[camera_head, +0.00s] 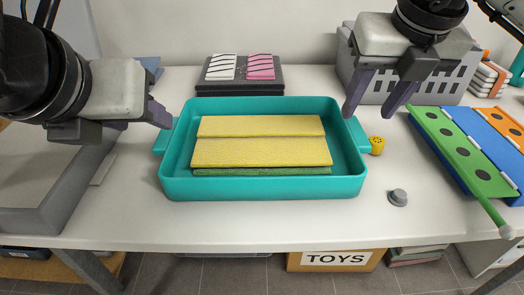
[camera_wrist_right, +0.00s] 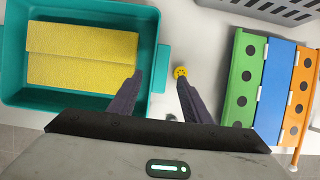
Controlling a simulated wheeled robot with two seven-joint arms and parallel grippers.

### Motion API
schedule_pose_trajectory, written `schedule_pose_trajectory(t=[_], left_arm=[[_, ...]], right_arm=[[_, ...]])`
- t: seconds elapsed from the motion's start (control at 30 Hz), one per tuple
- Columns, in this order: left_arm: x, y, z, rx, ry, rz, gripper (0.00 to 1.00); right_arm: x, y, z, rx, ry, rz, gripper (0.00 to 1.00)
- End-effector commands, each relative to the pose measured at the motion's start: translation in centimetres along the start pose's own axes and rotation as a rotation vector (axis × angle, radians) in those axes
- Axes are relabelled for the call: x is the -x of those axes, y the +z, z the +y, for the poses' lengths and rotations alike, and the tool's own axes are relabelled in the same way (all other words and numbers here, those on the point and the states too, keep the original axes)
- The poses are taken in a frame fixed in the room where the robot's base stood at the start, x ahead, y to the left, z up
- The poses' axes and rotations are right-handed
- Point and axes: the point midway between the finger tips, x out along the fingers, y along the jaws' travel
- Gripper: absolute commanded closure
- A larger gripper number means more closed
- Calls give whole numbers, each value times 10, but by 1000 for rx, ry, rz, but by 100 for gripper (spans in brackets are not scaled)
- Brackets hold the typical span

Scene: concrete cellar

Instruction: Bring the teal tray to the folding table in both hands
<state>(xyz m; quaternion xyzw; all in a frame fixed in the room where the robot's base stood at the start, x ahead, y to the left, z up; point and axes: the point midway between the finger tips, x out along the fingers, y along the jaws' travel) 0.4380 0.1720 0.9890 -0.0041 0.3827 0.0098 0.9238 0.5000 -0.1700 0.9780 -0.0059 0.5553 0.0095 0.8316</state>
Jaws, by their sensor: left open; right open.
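The teal tray (camera_head: 265,189) rests on a white table, with a handle at each end and sponges (camera_head: 260,150), yellow above green, lying inside. It also shows in the right wrist view (camera_wrist_right: 80,101). My left gripper (camera_head: 160,116) is open near the tray's left handle (camera_head: 164,137). My right gripper (camera_head: 369,112) is open, above the tray's right handle (camera_head: 358,134). I cannot tell whether the left fingers touch the handle. I cannot pick out the folding table.
A yellow round thing (camera_head: 377,145) and a grey knob (camera_head: 398,197) lie right of the tray. A coloured xylophone-like toy (camera_head: 470,140) is further right. A grey crate (camera_head: 440,85) and a black board (camera_head: 240,80) stand behind. A grey bin (camera_head: 60,195) is at left.

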Motion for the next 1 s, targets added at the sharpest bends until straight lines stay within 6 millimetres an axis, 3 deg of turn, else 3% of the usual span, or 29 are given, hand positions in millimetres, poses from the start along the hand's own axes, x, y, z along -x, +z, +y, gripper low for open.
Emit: schedule_pose_trajectory(t=[0.1,0.33,1.0], left_arm=[[0,0,0,0,0,0,56],[0,0,0,0,0,0,56],[0,0,0,0,0,0,56]], right_arm=[[26,1,0,0,1,-5,56],[56,0,0,1,0,-1,56],[60,0,0,1,0,0,56]])
